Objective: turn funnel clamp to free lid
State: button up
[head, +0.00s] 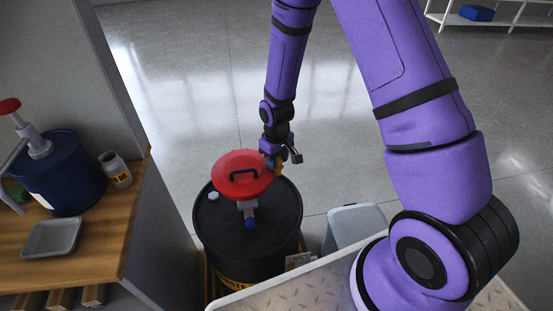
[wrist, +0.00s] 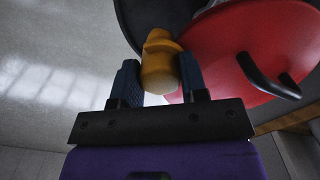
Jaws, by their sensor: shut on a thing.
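A red round funnel lid (head: 242,172) with a black handle sits above a black drum (head: 235,235). In the wrist view the red lid (wrist: 250,45) and its black handle fill the right side. A yellow clamp (head: 279,166) is at the lid's right edge. My gripper (head: 273,160) is there, partly hidden by my wrist in the head view. In the wrist view my gripper (wrist: 160,85) has its two dark fingers on either side of the yellow clamp (wrist: 160,62) and is shut on it. A grey bracket with a blue end (head: 249,218) shows at the lid's near side.
A wooden bench (head: 105,240) at left holds a blue pump container (head: 62,175), a small jar (head: 117,170) and a grey tray (head: 51,238). A pale bin (head: 355,222) stands right of the drum. Open floor lies behind.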

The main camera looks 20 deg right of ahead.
jog(key=shift+n, duration=1.1)
jog(key=o, duration=0.9)
jog(key=shift+o, duration=0.2)
notch_tip(320, 180, up, 11)
